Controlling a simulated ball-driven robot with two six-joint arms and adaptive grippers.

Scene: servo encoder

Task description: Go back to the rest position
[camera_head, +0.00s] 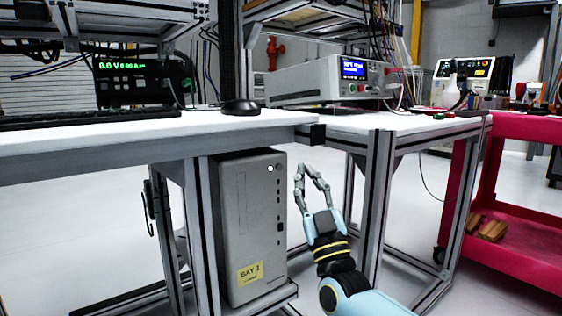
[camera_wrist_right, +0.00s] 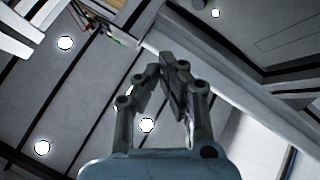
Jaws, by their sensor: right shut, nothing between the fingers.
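My right gripper (camera_head: 312,173) points upward in the head view, just right of a grey computer tower and below the level of the table tops. Its fingers meet at the tips and hold nothing. In the right wrist view the same gripper (camera_wrist_right: 168,62) shows its fingers together, with the ceiling behind them. My left gripper is not in view.
The computer tower (camera_head: 248,225) with a yellow label stands on a low shelf under the left white bench (camera_head: 150,133). A pink cart (camera_head: 520,127) stands at the right.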

